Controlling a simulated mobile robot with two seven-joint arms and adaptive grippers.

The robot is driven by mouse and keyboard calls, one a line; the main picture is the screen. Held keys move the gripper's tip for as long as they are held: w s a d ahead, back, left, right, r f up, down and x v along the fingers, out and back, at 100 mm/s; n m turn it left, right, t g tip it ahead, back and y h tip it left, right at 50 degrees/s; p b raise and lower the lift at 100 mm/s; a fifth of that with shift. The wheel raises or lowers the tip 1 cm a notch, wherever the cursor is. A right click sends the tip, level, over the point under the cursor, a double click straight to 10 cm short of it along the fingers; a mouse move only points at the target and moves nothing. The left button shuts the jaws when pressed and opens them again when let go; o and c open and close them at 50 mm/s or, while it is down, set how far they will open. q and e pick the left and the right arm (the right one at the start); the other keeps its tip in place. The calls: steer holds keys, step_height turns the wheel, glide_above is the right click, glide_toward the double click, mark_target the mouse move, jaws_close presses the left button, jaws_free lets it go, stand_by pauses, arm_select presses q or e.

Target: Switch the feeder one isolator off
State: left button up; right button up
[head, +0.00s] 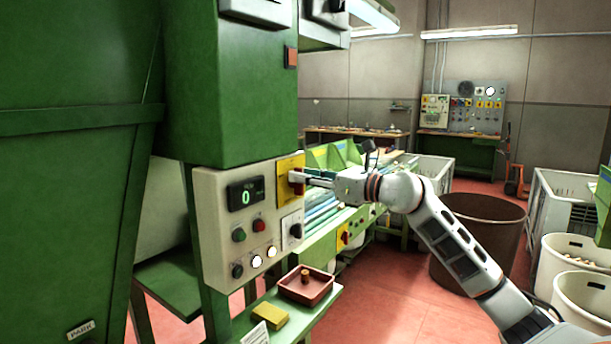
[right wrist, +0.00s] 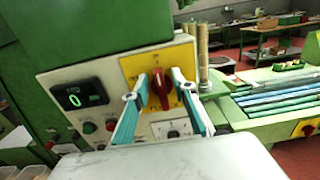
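The isolator is a red rotary handle (right wrist: 160,92) on a yellow plate (right wrist: 134,68), at the upper right corner of a pale control panel (right wrist: 64,77). In the right wrist view the handle stands close to upright in that picture. My right gripper (right wrist: 159,84) is open, with one teal-padded finger on each side of the handle; I cannot tell whether either touches it. In the head view the right gripper (head: 293,179) reaches the yellow plate (head: 284,168) from the right and partly covers the handle. My left gripper is not in view.
The panel has a green "0" display (head: 246,194), several buttons and a black selector (head: 296,231) below the plate. A brown tray (head: 306,285) holding a cork and a yellow block (head: 270,318) lie on the shelf below. Another red-on-yellow switch (head: 343,236) is on the neighbouring machine.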

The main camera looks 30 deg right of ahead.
jaws_close()
steer(key=shift+n, duration=0.3)
steer(key=n+b, duration=0.2)
steer(key=n, duration=0.3)
steer(key=a+f+n+b, duration=0.1)
steer(key=n, duration=0.5)
steer(key=n+b, duration=0.2)
steer(key=n, duration=0.4)
steer(key=shift+s+a+f+b, duration=0.35)
steer(key=shift+f, duration=0.05)
steer(key=shift+n, duration=0.4)
